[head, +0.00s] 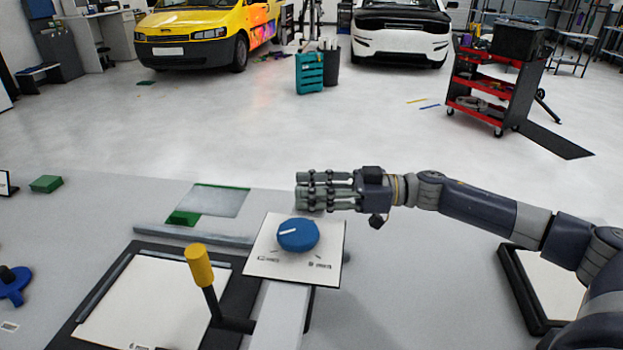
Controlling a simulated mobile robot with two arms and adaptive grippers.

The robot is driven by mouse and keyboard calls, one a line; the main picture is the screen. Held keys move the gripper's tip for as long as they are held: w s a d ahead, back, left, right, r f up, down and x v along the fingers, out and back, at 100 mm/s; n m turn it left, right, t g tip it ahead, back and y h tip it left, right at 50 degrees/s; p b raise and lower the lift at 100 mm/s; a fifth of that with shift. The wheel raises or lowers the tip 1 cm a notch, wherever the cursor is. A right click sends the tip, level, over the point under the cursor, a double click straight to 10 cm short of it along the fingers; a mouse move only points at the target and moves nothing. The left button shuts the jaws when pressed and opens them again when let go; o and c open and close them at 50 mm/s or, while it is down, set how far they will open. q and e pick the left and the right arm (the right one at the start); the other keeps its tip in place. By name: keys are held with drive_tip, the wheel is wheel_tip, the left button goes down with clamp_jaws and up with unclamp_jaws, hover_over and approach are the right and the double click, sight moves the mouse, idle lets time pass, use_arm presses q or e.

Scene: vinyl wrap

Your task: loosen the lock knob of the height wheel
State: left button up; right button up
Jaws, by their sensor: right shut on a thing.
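A round blue knob (297,234) with a white pointer line sits on a white panel (262,262) with small printed marks. Its pointer is toward the left. Which part is the height wheel I cannot tell. My right gripper (310,191) reaches in from the right, just behind the blue knob and the panel's far edge. Its fingers are closed together on something that they hide, and the blue knob shows uncovered in front of them. My left gripper is not in view.
A yellow-handled lever (200,266) stands left of the panel beside a black-framed plate (150,310). A blue part with a black knob (12,284) is at the left edge. A green block (46,184) lies on the grey tabletop (100,225). Another black-framed tray (518,290) is under my right arm.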

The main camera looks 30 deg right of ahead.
drive_tip(key=shift+w+r+n+g+y+p, duration=0.2)
drive_tip(key=shift+n+g+y+p, duration=0.4)
drive_tip(key=shift+g, duration=0.4)
drive_tip(key=shift+a+f+n+g, duration=0.1)
drive_tip(key=shift+f+n+g, duration=0.05)
drive_tip(key=shift+n+g, duration=0.5)
drive_tip(key=shift+f+n+g+y+b, duration=0.2)
drive_tip(key=shift+n+g+y+b, duration=0.2)
drive_tip(key=shift+n+g, duration=0.6)
drive_tip(key=n+g+b, duration=0.1)
drive_tip(key=g+b, duration=0.1)
drive_tip(key=g, duration=0.2)
drive_tip(key=shift+f+n, duration=0.1)
drive_tip(key=shift+n, duration=0.25)
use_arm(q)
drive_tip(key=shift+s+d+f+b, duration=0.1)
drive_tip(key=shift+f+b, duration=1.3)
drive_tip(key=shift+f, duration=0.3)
use_arm(e)
drive_tip(key=shift+s+n+g, duration=0.15)
drive_tip(key=shift+n+g, duration=1.05)
drive_tip(key=shift+g, duration=0.65)
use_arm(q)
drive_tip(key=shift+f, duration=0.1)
use_arm(e)
drive_tip(key=o, duration=1.1)
drive_tip(key=shift+c, duration=0.2)
